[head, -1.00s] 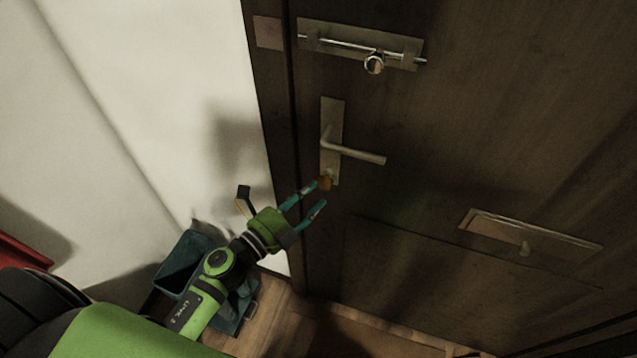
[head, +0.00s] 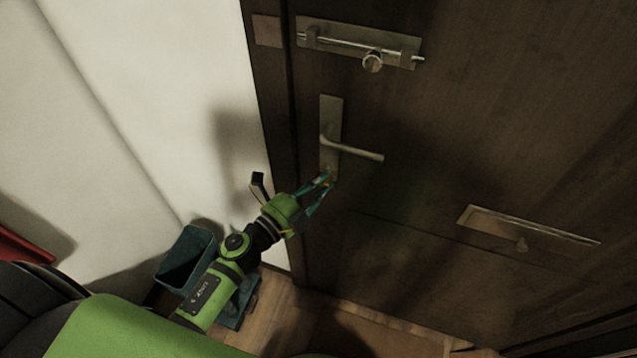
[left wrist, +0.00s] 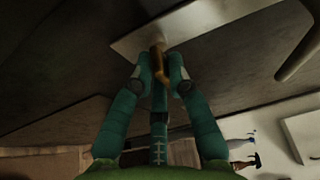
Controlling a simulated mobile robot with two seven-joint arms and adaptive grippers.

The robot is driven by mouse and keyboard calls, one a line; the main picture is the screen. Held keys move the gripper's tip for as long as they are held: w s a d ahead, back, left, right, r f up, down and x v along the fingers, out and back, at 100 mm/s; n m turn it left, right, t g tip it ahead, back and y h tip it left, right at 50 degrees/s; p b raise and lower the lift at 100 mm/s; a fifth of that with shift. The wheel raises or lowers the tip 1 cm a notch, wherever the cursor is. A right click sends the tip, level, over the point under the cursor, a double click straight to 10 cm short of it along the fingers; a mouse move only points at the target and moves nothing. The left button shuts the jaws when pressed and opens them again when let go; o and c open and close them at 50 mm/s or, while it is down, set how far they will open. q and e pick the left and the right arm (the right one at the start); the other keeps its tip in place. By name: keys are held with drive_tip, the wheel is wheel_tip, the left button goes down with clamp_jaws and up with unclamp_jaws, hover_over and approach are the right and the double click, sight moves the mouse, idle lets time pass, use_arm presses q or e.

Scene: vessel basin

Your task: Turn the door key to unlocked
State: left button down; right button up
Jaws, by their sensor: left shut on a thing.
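The brass-coloured door key (left wrist: 158,62) sits at the lower end of the metal lock plate (head: 331,115) below the door handle (head: 352,150). My left gripper (head: 326,184) is at the key, its teal fingers closed on it from both sides. In the left wrist view my left gripper (left wrist: 160,78) has the key between its fingertips, and the plate (left wrist: 150,28) is just beyond. In the head view the fingers mostly hide the key. Whether the lock is locked or unlocked cannot be told. My right gripper is not in view.
A slide bolt (head: 360,46) is above the handle on the dark door (head: 500,130). A mail slot (head: 525,235) is lower right. A dark teal bin (head: 186,262) stands by the white wall (head: 150,90), below my left arm. The handle sticks out close above my gripper.

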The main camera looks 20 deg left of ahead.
use_arm(q)
drive_tip(key=n+b, duration=0.1)
drive_tip(key=n+t+b, duration=0.1)
drive_tip(key=n+b, duration=0.1)
drive_tip(key=shift+f, duration=0.3)
drive_tip(key=n+t+b, duration=0.1)
drive_tip(key=n+b, duration=0.1)
drive_tip(key=n, duration=0.1)
drive_tip(key=shift+d+t, duration=0.15)
drive_tip(key=shift+t, duration=0.15)
drive_tip(key=n+t+b, duration=0.1)
drive_tip(key=n, duration=0.2)
drive_tip(key=shift+n+y, duration=0.4)
drive_tip(key=n+t+y+b, duration=0.1)
drive_tip(key=n, duration=0.2)
drive_tip(key=n+y, duration=0.1)
drive_tip(key=n, duration=0.2)
drive_tip(key=shift+d+r+t+b, duration=0.1)
drive_tip(key=shift+d+t+b, duration=0.1)
drive_tip(key=shift+t+b, duration=0.2)
drive_tip(key=shift+d+r+n+t+y, duration=0.15)
drive_tip(key=shift+n+y, duration=0.8)
drive_tip(key=shift+n, duration=0.7)
drive_tip(key=shift+a+f+n+t+y, duration=0.15)
drive_tip(key=shift+n+y, duration=0.8)
drive_tip(key=shift+n, duration=0.7)
drive_tip(key=shift+d+r, duration=0.1)
drive_tip(key=c, duration=1.2)
unclamp_jaws()
